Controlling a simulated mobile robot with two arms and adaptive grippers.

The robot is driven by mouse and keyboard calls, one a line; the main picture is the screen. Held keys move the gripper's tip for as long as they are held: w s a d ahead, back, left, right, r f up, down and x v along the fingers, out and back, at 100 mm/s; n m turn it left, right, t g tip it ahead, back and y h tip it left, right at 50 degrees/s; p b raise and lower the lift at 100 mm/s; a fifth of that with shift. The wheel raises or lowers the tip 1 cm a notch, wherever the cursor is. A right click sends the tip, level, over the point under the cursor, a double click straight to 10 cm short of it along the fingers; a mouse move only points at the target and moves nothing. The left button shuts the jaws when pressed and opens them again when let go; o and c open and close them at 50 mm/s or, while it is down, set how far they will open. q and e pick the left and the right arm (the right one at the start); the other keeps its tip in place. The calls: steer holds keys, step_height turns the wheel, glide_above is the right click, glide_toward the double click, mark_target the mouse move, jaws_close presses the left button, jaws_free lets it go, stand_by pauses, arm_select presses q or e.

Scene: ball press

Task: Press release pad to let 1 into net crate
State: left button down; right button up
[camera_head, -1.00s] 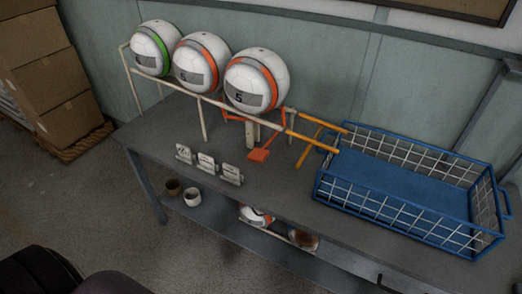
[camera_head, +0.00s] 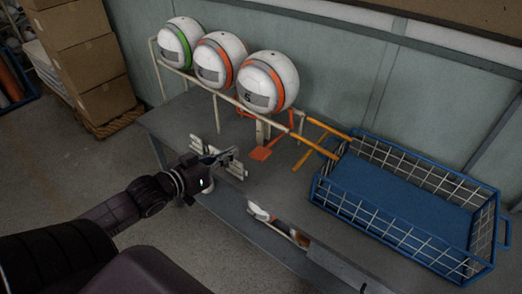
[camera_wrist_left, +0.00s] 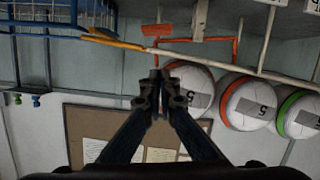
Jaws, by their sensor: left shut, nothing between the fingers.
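Three white balls sit in a row on a sloped rail rack: one with a green band (camera_head: 178,41), one with an orange band (camera_head: 219,59), and a front one with an orange band (camera_head: 267,81). The orange release pad (camera_head: 262,153) juts out low in front of the rack. The blue net crate (camera_head: 400,195) is empty, below the rail's orange end. My left gripper (camera_head: 232,153) is shut and empty, to the left of the pad and apart from it in the head view. It points up the middle of the left wrist view (camera_wrist_left: 156,78). My right gripper is not in view.
The grey table (camera_head: 165,122) carries rack and crate. White number plates (camera_head: 236,168) stand along its front edge, partly behind my gripper. More balls (camera_head: 258,212) lie on the lower shelf. Cardboard boxes (camera_head: 75,45) are stacked at the left.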

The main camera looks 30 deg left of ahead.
arm_select(q)
glide_above(256, 156)
steer(key=shift+a+f, duration=0.4)
steer(key=shift+f, duration=0.4)
steer(key=f, duration=0.3)
steer(key=shift+d+f+p, duration=0.2)
steer(key=shift+d+p, duration=0.1)
steer(key=shift+p, duration=0.05)
steer(key=shift+d+f, duration=0.1)
steer(key=shift+f, duration=0.25)
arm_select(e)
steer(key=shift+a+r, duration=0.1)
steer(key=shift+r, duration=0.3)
